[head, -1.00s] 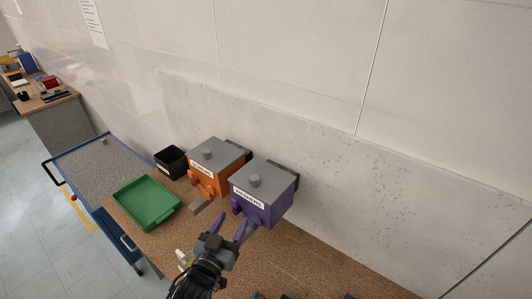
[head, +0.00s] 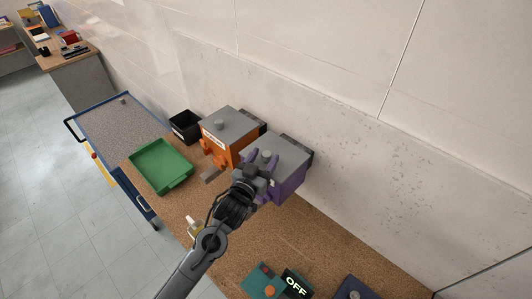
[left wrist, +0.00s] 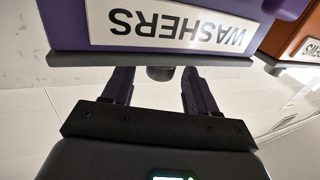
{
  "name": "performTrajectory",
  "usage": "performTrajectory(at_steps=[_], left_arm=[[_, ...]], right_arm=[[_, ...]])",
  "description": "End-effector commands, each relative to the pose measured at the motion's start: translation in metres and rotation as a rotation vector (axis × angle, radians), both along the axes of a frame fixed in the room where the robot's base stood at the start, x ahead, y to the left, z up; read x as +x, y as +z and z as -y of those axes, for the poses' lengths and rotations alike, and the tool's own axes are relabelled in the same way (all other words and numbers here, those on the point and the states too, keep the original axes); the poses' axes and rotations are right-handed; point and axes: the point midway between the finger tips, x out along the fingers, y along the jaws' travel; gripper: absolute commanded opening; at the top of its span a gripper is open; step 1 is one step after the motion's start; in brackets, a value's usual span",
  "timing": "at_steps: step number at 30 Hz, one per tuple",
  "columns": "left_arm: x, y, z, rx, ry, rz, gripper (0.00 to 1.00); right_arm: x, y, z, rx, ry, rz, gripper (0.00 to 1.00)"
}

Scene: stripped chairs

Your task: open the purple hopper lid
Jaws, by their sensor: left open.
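The purple hopper (head: 290,183) stands on the workbench against the wall. Its grey lid (head: 292,152) lies flat and closed on top, with a round grey knob (head: 266,154). In the left wrist view the hopper (left wrist: 75,15) appears upside down with its WASHERS label, and the lid's edge (left wrist: 220,60) runs below the label. My left gripper (head: 261,160) is open at the lid's front. In the left wrist view its fingers (left wrist: 158,84) stand on either side of the knob (left wrist: 160,73), with gaps visible. My right gripper is not in view.
An orange hopper (head: 216,152) stands close to the left, with a black bin (head: 185,127) beyond it. A green tray (head: 160,165) lies on the left of the bench. A teal box (head: 263,281) and an OFF display (head: 296,286) sit at the front.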

Motion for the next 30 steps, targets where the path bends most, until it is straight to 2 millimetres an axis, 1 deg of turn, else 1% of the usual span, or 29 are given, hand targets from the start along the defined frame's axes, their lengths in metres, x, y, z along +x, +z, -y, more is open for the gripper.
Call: performTrajectory(at_steps=[1,6,17,20,28,29,30], left_arm=[[0.005,0.001,0.002,0.000,0.000,0.000,0.58],[0.014,0.000,0.007,-0.001,0.000,0.000,0.58],[0.016,0.000,0.008,0.000,0.000,0.000,0.58],[0.016,0.000,0.008,0.000,0.000,0.000,0.44],[0.016,0.000,0.008,0.000,0.000,0.000,0.03],[0.016,0.000,0.008,0.000,0.000,0.000,0.00],[0.016,0.000,0.008,0.000,0.000,0.000,0.00]], right_arm=[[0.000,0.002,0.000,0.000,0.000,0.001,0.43],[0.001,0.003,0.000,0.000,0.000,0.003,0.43],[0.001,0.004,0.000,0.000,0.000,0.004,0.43],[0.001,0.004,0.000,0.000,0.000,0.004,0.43],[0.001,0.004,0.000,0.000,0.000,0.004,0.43],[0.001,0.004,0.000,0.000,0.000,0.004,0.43],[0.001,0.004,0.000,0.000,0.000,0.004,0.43]])
